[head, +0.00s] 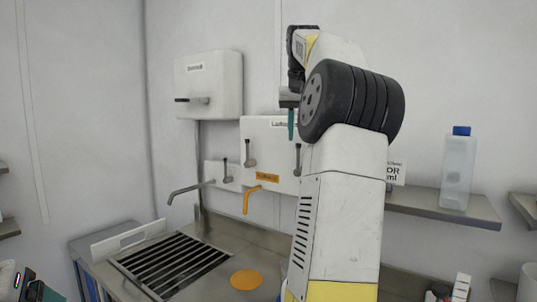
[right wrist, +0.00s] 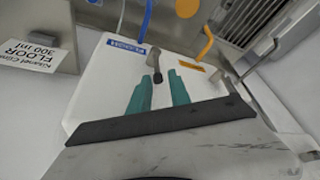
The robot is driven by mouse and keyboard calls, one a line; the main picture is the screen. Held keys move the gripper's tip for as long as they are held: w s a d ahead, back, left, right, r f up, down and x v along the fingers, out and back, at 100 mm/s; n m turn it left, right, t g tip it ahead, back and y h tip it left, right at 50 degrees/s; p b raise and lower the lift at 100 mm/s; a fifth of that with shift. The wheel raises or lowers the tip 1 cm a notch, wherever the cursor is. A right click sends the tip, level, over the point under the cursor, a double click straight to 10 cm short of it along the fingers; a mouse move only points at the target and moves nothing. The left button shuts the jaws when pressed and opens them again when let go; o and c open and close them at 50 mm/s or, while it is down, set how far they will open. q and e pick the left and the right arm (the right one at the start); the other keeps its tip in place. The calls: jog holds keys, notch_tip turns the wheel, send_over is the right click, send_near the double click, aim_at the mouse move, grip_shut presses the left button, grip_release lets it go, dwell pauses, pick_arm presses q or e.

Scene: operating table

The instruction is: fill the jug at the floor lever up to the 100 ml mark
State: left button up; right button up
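The white dosing unit (head: 262,140) hangs on the wall with two dark levers. The floor lever (head: 298,158) is at its right side, partly behind my right arm. In the right wrist view the floor lever (right wrist: 155,68) stands by the blue FLOOR label (right wrist: 127,47). My right gripper (head: 291,112) is raised in front of the unit; in the right wrist view its teal fingers (right wrist: 158,88) are apart, with the lever's end between their tips. A blue spout (right wrist: 147,20) shows there too. My left gripper (head: 40,292) is partly visible at the lower left. I cannot make out the jug.
An orange spout (head: 250,198) and grey spout (head: 186,192) reach over the steel counter. The counter has a slatted grate (head: 172,264) and an orange disc (head: 246,280). A blue-capped bottle (head: 458,172) stands on the right shelf (head: 430,203). A FLOOR 300 ml sign (right wrist: 38,50) stands beside the unit.

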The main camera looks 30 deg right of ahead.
aim_at(299, 146)
jog(key=shift+d, duration=0.4)
jog(key=shift+w+d+f, duration=0.1)
jog(key=shift+f, duration=0.3)
jog(key=x, duration=0.6)
jog(key=shift+w+f, duration=0.25)
jog(key=shift+f, duration=0.05)
grip_shut()
dwell(0.5)
